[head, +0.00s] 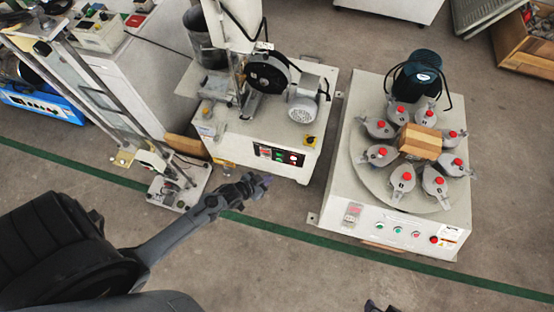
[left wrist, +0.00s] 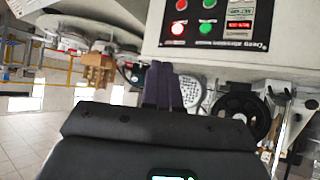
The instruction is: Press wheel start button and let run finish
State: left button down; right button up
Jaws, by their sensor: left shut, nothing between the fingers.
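The wheel machine (head: 235,140) stands at the centre of the head view, with a black wheel (head: 267,73) and a grey motor (head: 302,110) on top. Its front control panel (head: 279,155) faces my left gripper (head: 262,182), which is shut and empty, just in front of and below the panel. In the left wrist view the panel (left wrist: 225,42) appears upside down, with green buttons (left wrist: 206,28), red ones and a brightly lit red one (left wrist: 177,28). The shut fingers (left wrist: 163,88) look apart from the buttons. A dark tip, likely my right gripper (head: 380,307), shows at the bottom edge.
To the right stands a machine (head: 340,190) with a round plate carrying several red-knobbed grey pots and a wooden block (head: 420,142). A metal frame (head: 110,105) stands left. Open floor with a green line (head: 330,243) lies in front.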

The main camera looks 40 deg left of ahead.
aim_at(279, 160)
pick_arm(q)
jog(key=w+a+f+b, duration=0.1)
jog(key=w+f+b, duration=0.1)
jog(key=f+b, duration=0.7)
jog(key=w+a+f+b, duration=0.1)
jog(key=w+f+b, duration=0.1)
jog(key=f+b, duration=0.7)
notch_tip(279, 160, down, 2)
jog(key=shift+a+f+b, duration=0.2)
jog(key=shift+a+b, duration=0.2)
jog(key=w+a+b, duration=0.3)
jog(key=w+b, duration=0.1)
jog(key=w, duration=0.4)
jog(key=shift+a, duration=0.35)
dwell(0.6)
